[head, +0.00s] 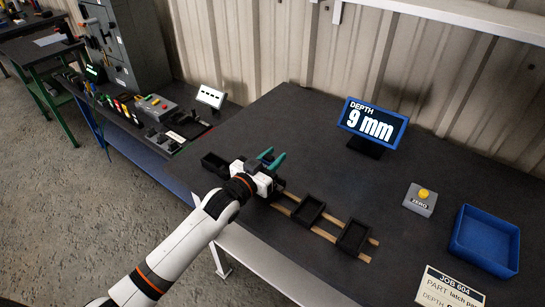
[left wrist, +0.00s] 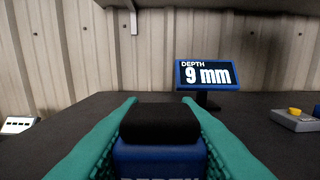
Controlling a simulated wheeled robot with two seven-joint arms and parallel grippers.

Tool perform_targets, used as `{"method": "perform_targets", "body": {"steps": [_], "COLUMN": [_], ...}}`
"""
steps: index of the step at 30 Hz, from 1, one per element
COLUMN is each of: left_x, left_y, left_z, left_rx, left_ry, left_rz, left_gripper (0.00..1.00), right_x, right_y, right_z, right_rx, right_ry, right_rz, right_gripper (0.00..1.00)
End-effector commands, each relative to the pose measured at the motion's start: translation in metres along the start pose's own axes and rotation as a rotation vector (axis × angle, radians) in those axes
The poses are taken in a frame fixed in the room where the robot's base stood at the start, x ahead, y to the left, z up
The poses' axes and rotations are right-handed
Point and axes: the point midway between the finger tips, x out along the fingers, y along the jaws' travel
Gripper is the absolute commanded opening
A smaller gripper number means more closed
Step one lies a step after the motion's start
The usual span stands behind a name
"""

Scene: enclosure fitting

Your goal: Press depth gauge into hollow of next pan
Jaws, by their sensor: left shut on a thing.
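My left gripper (head: 271,159) has teal fingers and is over the row of pans in the head view. In the left wrist view its fingers (left wrist: 160,125) are shut on the depth gauge (left wrist: 160,155), a blue body with a black top. Black pans lie in a row along two wooden rails: one pan (head: 214,162) left of the gripper, one pan (head: 307,210) to its right, and another pan (head: 354,235) farther right. The gauge's lower end and whatever lies under the gripper are hidden. The depth display (head: 372,122) reads 9 mm; it also shows in the left wrist view (left wrist: 207,75).
A grey box with a yellow ZERO button (head: 420,200) and a blue tray (head: 484,241) stand at the right. A job card (head: 449,290) is at the front right. A side bench (head: 165,130) holds tools. The table's middle back is clear.

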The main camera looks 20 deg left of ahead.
Motion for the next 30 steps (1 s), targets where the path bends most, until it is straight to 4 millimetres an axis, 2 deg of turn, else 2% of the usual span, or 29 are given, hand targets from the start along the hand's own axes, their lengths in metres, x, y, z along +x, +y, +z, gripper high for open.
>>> {"method": "perform_targets", "body": {"steps": [30], "left_x": [0.0001], "left_y": [-0.0002], "left_z": [-0.0040], "left_rx": [-0.001], "left_ry": [0.001], "left_rz": [0.000], "left_gripper": [0.00], "right_x": [0.0006], "right_y": [-0.0001], "right_z": [-0.0001], "right_rx": [-0.001], "right_ry": [0.000], "right_rz": [0.000], "right_gripper": [0.00]}}
